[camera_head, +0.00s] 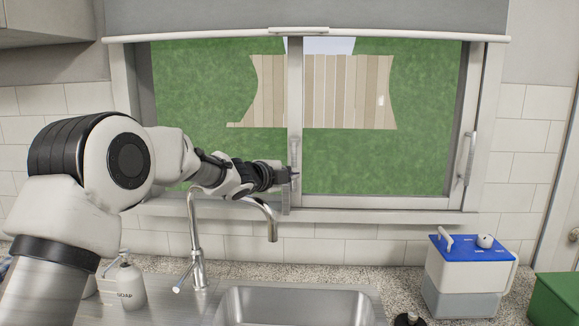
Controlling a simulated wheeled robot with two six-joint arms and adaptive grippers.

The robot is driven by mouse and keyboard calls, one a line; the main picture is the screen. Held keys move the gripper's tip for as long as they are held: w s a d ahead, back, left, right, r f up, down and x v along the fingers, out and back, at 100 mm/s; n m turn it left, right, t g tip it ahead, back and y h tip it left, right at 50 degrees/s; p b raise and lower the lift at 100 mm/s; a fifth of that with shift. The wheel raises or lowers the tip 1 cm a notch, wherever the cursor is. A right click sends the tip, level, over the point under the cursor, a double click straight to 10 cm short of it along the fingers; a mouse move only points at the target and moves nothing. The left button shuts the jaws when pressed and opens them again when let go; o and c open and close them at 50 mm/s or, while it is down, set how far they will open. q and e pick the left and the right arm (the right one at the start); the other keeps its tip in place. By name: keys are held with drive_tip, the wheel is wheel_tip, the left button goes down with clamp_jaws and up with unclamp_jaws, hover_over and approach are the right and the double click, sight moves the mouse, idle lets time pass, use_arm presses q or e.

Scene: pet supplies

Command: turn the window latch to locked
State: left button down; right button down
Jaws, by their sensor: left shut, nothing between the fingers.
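The sliding window (380,165) has a metal frame with a centre post. A slim light-grey latch or handle (294,152) stands upright on that post. A second upright handle (468,158) is on the right frame. My left gripper (291,176) is shut and empty at the lower end of the centre handle. It is very close to the handle; I cannot tell whether they touch. The gripper hides part of the post there. My right gripper is not in view.
A chrome faucet (196,240) arches below my left arm, over a steel sink (290,305). A soap bottle (127,285) stands left of it. A white container with a blue lid (470,246) and a green box (556,300) stand at the right.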

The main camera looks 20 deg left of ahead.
use_arm(q)
drive_tip(key=shift+w+f, duration=0.15)
idle(0.3)
drive_tip(key=v, duration=1.2)
drive_tip(key=shift+f, duration=0.15)
